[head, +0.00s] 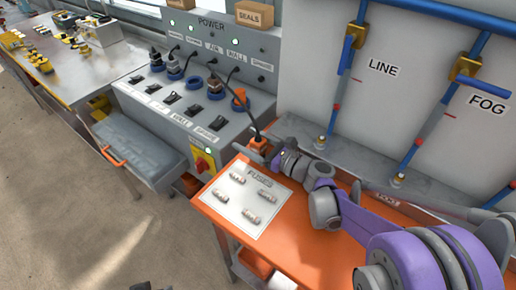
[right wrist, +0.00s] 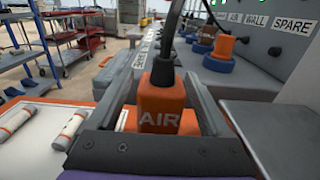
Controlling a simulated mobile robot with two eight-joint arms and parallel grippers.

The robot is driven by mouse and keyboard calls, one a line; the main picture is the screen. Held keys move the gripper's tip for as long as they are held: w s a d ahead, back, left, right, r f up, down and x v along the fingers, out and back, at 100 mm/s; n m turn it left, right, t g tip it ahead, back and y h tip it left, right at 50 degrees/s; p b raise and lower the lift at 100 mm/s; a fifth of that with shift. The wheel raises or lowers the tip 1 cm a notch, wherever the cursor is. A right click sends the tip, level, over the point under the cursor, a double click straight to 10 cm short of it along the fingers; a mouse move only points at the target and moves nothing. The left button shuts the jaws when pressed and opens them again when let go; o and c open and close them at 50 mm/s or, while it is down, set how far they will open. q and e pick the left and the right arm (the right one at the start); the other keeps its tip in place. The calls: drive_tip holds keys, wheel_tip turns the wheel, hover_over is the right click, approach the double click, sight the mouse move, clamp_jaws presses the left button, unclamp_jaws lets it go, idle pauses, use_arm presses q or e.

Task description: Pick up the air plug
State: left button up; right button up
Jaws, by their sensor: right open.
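The air plug (head: 256,142) is an orange block with a black cord rising from its top. It sits upright at the back edge of the orange bench. In the right wrist view the air plug (right wrist: 161,99) shows the word AIR on its near face. My right gripper (head: 267,151) is open around it. In the right wrist view one grey finger stands on each side of the plug, and I cannot tell whether either touches it. The plug's lower part is partly hidden behind the gripper's dark front edge.
A grey power panel (head: 211,48) with round sockets, plugs, cords and switches stands behind the bench. A white FUSES mat (head: 240,211) with several fuses lies left of my arm. Blue pipes (head: 345,75) run up the wall at right.

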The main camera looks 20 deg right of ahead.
clamp_jaws()
idle(0.4)
drive_tip(key=shift+r, duration=0.15)
wheel_tip(320, 180, up, 18)
drive_tip(key=p, duration=0.8)
drive_tip(key=shift+p, duration=0.35)
